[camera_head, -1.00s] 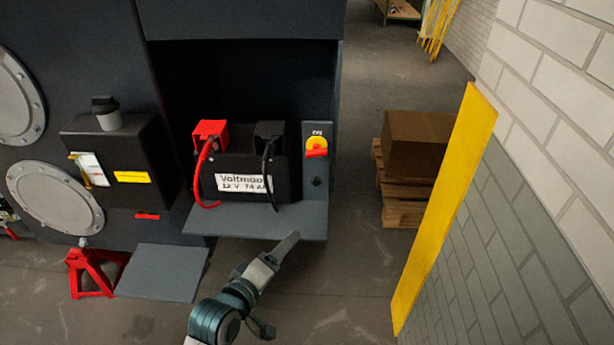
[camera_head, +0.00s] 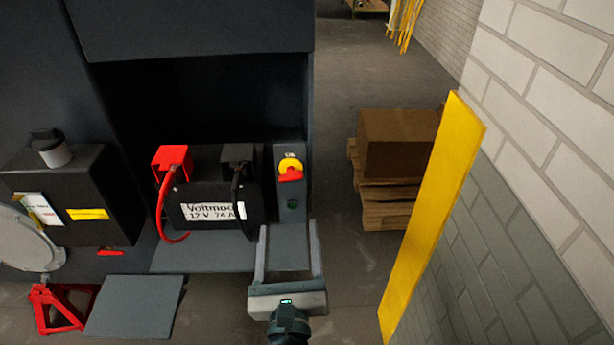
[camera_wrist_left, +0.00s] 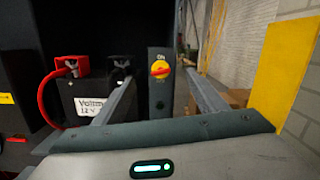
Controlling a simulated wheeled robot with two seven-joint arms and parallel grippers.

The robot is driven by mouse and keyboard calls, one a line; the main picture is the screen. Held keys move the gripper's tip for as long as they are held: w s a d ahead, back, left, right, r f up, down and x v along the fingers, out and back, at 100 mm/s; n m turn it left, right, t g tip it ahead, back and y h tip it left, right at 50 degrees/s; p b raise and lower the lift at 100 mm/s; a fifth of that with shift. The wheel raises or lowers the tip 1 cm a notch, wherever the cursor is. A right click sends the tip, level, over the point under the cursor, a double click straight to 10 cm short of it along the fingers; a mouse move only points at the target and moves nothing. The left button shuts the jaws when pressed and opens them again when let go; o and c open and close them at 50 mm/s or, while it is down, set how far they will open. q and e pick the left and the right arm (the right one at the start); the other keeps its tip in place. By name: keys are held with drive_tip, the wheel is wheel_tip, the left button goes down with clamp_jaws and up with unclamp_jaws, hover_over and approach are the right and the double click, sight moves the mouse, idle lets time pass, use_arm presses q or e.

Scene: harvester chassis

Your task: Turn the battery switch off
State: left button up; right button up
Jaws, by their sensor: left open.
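The battery switch (camera_head: 290,170) is a red handle on a yellow disc, high on a narrow grey panel (camera_head: 290,210) right of the battery. In the left wrist view the switch (camera_wrist_left: 160,69) stands straight ahead, with "ON" printed above it. Its red handle lies roughly crosswise, slightly tilted. My left gripper (camera_head: 288,230) is open and empty, in front of and below the switch, its two fingers pointing toward the panel. In the wrist view the switch appears between the fingers, apart from them. My right gripper is not in view.
The black battery (camera_head: 210,208) with a red terminal cover (camera_head: 172,160) and cables sits on a shelf left of the panel. A yellow post (camera_head: 425,225) and brick wall stand at right. A cardboard box (camera_head: 395,143) lies on a pallet behind. Floor between panel and post is clear.

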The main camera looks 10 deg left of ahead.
use_arm(q)
drive_tip(key=shift+d+f+n+g, duration=0.15)
drive_tip(key=shift+f+n+g, duration=0.15)
drive_tip(key=shift+f, duration=0.3)
drive_tip(key=shift+d+f+n+g, duration=0.15)
drive_tip(key=shift+f+n+g, duration=0.15)
drive_tip(key=shift+f, duration=0.3)
drive_tip(key=p, duration=0.6)
approach(291, 180)
drive_tip(key=x, duration=0.7)
drive_tip(key=shift+w, duration=0.1)
drive_tip(key=shift+w+a, duration=0.2)
drive_tip(key=shift+w, duration=0.3)
